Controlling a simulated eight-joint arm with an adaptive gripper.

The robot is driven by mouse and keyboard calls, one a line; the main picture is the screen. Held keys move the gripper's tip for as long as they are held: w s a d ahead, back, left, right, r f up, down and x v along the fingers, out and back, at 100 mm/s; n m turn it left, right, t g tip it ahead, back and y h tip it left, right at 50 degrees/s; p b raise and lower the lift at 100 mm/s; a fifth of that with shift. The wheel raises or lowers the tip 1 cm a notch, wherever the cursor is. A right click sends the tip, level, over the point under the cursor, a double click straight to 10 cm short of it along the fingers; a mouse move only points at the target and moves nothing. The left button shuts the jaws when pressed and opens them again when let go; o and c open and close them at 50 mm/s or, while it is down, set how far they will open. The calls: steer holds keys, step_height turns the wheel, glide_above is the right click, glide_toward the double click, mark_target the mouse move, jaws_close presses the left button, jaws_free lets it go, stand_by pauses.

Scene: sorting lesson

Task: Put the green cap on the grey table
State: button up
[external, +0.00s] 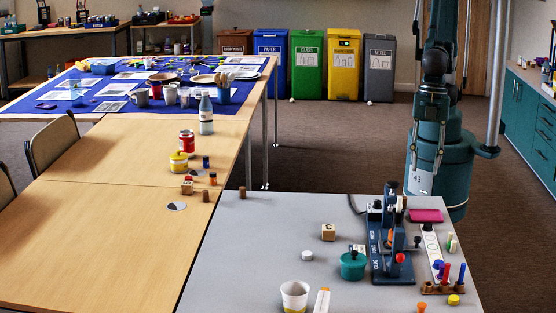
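The grey table (250,255) fills the lower right foreground. I cannot make out a separate green cap for certain. A dark green lidded pot (352,266) stands on the grey table left of a blue stand, and a small green-and-white item (453,243) lies near the table's right edge. My gripper (427,162) hangs pointing down in front of my teal base, beyond the grey table's far edge. Its two fingers look apart with nothing between them. It is away from the pot and the small green item.
The blue stand (376,240) rises on the grey table. A wooden block (328,232), white-and-yellow cup (294,296) and peg rack (443,288) stand around it. The grey table's left part is mostly clear. Wooden tables (90,240) adjoin at left; a blue cloth (40,103) lies farther back.

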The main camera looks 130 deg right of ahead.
steer(key=s+d+r+m+t, duration=0.2)
steer(key=s+d+r, duration=0.1)
steer(key=d, duration=0.6)
steer(key=s+d+r+m+t, duration=0.1)
steer(key=s+d+r, duration=0.3)
steer(key=d, duration=0.6)
steer(key=s+d+r+m+t, duration=0.2)
steer(key=s+d+r+m, duration=0.1)
steer(key=d, duration=0.7)
steer(key=shift+s+d+r+m+t+h, duration=0.15)
steer(key=shift+s+r+m+t+h, duration=0.2)
steer(key=shift+s+r, duration=0.35)
steer(key=shift+o, duration=0.5)
